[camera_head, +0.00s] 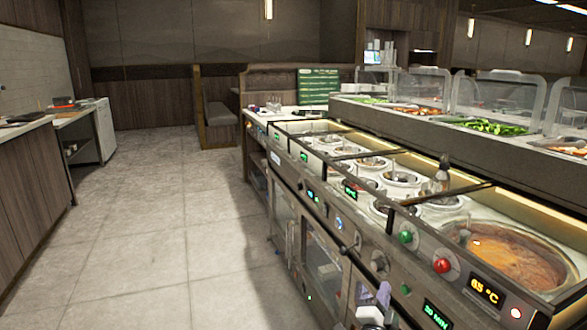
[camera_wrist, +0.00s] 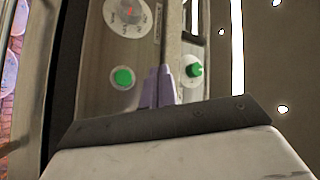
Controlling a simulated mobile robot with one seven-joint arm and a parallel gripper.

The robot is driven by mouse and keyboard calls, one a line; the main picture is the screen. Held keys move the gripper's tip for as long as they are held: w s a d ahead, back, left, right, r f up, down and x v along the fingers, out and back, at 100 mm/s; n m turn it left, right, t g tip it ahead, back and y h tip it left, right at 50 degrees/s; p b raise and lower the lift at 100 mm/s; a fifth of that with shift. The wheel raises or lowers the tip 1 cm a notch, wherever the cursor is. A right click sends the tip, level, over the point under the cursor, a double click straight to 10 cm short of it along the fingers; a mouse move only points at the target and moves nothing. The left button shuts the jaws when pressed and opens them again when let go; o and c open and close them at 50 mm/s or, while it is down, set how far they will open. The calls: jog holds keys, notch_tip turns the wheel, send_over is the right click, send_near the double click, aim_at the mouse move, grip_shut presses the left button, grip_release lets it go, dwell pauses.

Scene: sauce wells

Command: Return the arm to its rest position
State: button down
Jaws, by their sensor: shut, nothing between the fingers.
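My gripper (camera_wrist: 158,88) shows in the wrist view as two lavender fingers pressed together, with nothing between them. Beyond the fingertips is a metal panel with a green button (camera_wrist: 123,77), a green knob (camera_wrist: 194,70) and a white dial (camera_wrist: 128,16). In the head view my gripper (camera_head: 383,293) is partly in view at the bottom edge, low in front of the counter's front panel. Most of my arm is out of view. I cannot tell whether the fingers touch the panel.
The steel counter (camera_head: 340,222) runs along the right, with several sauce wells (camera_head: 401,178) and a large orange sauce pot (camera_head: 515,262). A glass-guarded food bar (camera_head: 490,127) stands behind it. Open tiled floor (camera_head: 150,230) lies left, up to a wooden counter (camera_head: 30,185).

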jog(key=w+f+p, duration=0.1)
jog(key=p, duration=0.2)
jog(key=w+f+n+y+p, duration=0.1)
jog(key=p, duration=0.3)
jog(key=shift+a+f, duration=0.2)
jog(key=shift+f, duration=0.15)
jog(key=p, duration=0.3)
jog(key=shift+a+r, duration=0.1)
jog(key=p, duration=0.4)
jog(key=shift+s, duration=0.3)
